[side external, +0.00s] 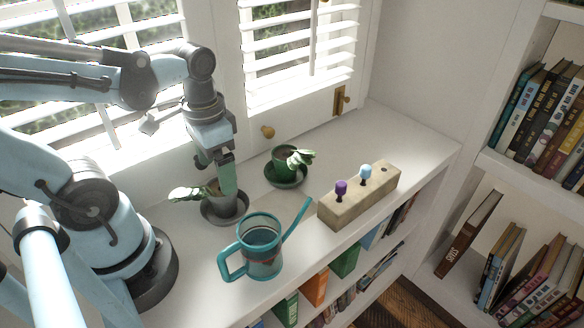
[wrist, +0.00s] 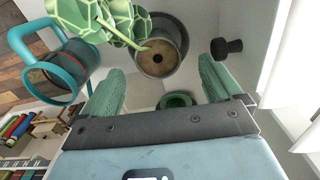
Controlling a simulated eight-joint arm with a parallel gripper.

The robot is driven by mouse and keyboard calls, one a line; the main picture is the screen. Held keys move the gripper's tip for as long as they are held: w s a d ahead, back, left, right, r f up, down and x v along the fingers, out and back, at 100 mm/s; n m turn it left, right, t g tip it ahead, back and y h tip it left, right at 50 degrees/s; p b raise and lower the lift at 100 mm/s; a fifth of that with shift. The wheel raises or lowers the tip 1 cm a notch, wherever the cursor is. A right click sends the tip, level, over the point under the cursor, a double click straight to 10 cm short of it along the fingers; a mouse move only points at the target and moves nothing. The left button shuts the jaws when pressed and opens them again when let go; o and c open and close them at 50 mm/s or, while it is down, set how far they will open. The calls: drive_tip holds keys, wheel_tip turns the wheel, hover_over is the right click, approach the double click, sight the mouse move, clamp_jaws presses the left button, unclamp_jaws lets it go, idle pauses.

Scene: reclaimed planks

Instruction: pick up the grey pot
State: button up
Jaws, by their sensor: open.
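The grey pot (side external: 225,207) stands on a grey saucer (side external: 206,212) on the white shelf top, below the window. It holds soil and a plant with pale green leaves (side external: 188,194). My gripper (side external: 222,180) is open, with green fingers pointing down at the pot; one finger hides part of it in the side view. In the wrist view the pot (wrist: 158,60) shows just beyond and between the two spread fingertips (wrist: 158,74), with leaves (wrist: 95,18) to its upper left. Nothing is held. I cannot tell whether a finger touches the pot.
A teal watering can (side external: 262,255) stands close in front, its spout rising right. A green pot (side external: 285,165) with a plant sits behind right. A wooden block (side external: 352,205) with purple and blue pegs lies further right. Window shutters (side external: 300,60) are close behind.

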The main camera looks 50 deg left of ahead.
drive_tip(key=shift+d+f, duration=0.15)
drive_tip(key=shift+f, duration=2.8)
drive_tip(key=c, duration=1.4)
drive_tip(key=shift+r, duration=0.2)
drive_tip(key=shift+c, duration=0.2)
wheel_tip(320, 180, up, 13)
drive_tip(key=shift+f, duration=0.2)
